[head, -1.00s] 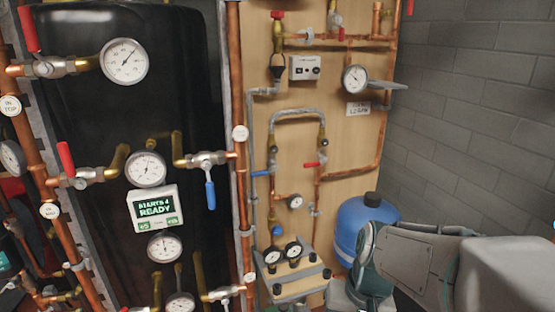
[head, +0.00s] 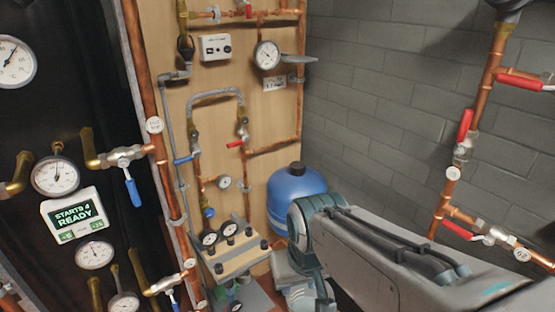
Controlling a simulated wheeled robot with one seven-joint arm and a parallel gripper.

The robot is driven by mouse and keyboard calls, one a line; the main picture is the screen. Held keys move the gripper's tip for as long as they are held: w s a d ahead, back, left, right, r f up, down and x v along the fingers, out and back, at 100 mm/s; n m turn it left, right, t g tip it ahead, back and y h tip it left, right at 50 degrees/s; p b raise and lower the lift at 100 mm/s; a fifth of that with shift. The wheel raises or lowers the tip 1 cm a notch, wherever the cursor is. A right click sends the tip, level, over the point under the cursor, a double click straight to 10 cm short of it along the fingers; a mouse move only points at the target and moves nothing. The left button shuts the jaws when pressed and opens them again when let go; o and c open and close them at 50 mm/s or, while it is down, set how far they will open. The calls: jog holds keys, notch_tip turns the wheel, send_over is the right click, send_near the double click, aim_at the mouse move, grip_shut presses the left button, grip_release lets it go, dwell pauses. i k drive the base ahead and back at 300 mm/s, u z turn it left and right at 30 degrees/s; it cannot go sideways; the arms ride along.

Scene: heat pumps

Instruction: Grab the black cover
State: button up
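A small black cap (head: 297,168) sits on top of the blue tank (head: 292,196), against the wooden panel and the grey wall. It is the clearest black cover-like piece in view, but I cannot tell for sure that it is the black cover. My arm (head: 375,255) reaches in from the lower right and bends down in front of the tank, hiding its lower right side. My gripper's fingers do not show.
A large black cylinder (head: 75,110) with gauges and valves fills the left. Copper pipes and a small gauge box (head: 240,258) stand before the wooden panel (head: 215,120). More pipes with red-handled valves (head: 466,128) rise at right. The grey block wall (head: 390,110) between is bare.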

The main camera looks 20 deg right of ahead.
aim_at(297, 168)
jog(key=z, duration=0.4)
jog(key=i, duration=1.1)
jog(key=u, duration=0.35)
